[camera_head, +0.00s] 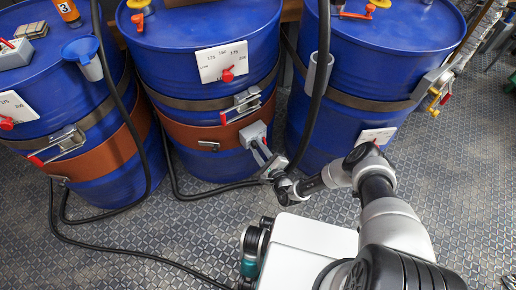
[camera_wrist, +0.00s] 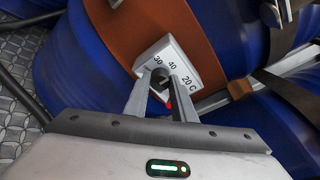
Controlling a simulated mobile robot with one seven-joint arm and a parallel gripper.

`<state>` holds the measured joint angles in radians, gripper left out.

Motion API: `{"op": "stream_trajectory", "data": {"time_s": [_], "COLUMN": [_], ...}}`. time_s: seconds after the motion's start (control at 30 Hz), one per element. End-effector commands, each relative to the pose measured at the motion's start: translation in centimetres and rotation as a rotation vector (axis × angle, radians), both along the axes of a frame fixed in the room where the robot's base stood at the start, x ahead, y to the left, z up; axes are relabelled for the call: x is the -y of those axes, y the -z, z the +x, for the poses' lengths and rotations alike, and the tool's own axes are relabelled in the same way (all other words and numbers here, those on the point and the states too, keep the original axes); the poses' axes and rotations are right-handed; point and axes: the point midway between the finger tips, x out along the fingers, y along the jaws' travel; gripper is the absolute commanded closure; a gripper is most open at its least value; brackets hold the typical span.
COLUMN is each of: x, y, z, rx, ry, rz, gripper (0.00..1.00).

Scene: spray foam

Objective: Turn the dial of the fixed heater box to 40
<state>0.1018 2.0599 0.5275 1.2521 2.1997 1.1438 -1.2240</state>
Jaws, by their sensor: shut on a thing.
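The heater box (camera_wrist: 150,54) is a light grey box on the brown band of the middle blue drum. Its face shows the marks 30, 40 and 20 C in the wrist view. In the head view the heater box (camera_head: 253,130) sits at the right of the band. My gripper (camera_wrist: 162,78) is shut on the dark dial (camera_wrist: 160,86), one finger on either side of it; it also shows in the head view (camera_head: 261,151). A red tip (camera_wrist: 168,104) shows beside the right finger. The fingers partly hide the dial, and I cannot tell which mark it points to.
Blue drums (camera_head: 203,38) stand in a row. A black hose (camera_head: 322,70) hangs near my arm, and cables run over the metal floor (camera_head: 450,180). A latch (camera_head: 243,102) sits above the heater box. Open floor lies at the right.

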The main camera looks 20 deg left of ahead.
Motion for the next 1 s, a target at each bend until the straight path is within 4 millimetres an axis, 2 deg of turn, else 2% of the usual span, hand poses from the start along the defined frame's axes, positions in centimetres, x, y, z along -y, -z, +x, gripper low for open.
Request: {"op": "stream_trajectory", "data": {"time_s": [0.5, 0.53, 0.63, 1.0], "x": [-0.06, -0.06, -0.06, 0.1], "y": [-0.12, -0.13, -0.11, -0.06], "z": [0.1, 0.11, 0.08, 0.08], "rx": [0.019, 0.019, 0.019, 0.016], "ry": [0.0, 0.0, 0.0, -0.001], "rz": [-0.012, -0.012, -0.012, -0.012], "gripper": [0.99, 0.75, 0.58, 0.58]}}
